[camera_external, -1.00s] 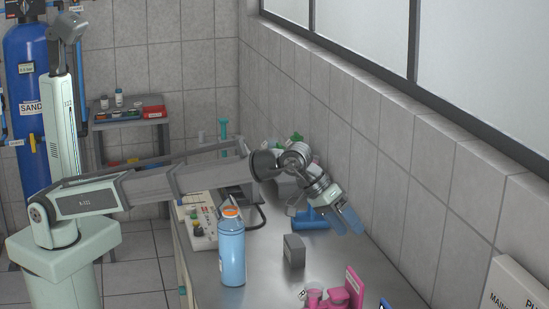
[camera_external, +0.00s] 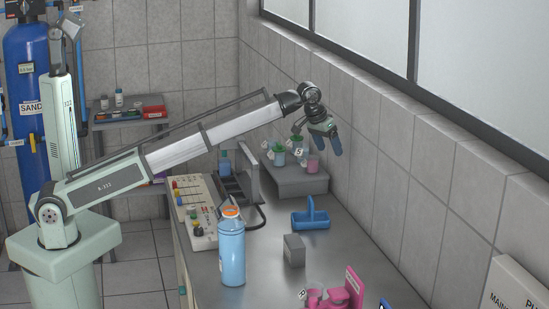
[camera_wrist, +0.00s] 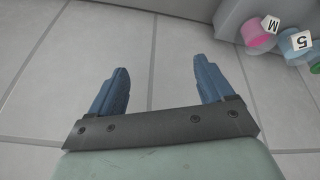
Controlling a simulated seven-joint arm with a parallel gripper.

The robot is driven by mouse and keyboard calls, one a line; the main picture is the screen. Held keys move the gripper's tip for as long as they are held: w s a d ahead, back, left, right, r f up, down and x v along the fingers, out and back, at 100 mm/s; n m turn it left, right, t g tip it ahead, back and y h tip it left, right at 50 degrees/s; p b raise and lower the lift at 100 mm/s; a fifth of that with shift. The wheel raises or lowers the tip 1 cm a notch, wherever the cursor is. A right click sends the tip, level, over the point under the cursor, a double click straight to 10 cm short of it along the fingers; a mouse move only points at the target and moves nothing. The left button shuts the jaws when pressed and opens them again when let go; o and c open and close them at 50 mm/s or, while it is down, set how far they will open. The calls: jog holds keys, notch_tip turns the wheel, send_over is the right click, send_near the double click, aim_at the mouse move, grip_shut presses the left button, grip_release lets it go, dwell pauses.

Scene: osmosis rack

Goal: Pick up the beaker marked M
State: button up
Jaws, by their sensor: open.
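My gripper (camera_external: 324,149) is open and empty, raised above the grey raised shelf near the wall. Its blue fingers show wide apart in the wrist view (camera_wrist: 162,70), with only wall tiles between them. A beaker with pink contents (camera_external: 313,165) stands at the shelf's right end, below and left of the fingers. In the wrist view the pink beaker (camera_wrist: 256,36) is at top right, with a white tag marked M (camera_wrist: 270,23) at its edge. The M is not readable in the external view.
A blue carrier (camera_external: 311,219), a grey block (camera_external: 294,250), a blue bottle (camera_external: 231,252) and pink items (camera_external: 338,297) stand on the bench. The tiled wall runs close along the right.

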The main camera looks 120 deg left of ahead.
jog(key=g, duration=0.2)
send_near(312, 162)
notch_tip(312, 162, up, 2)
jog(key=s+a, duration=0.1)
jog(key=s, duration=0.1)
jog(key=shift+h, duration=0.3)
jog(key=x, duration=1.3)
jog(key=shift+w+a+f, duration=0.1)
jog(key=shift+w+a, duration=0.25)
jog(key=shift+a, duration=0.05)
jog(key=c, duration=1.1)
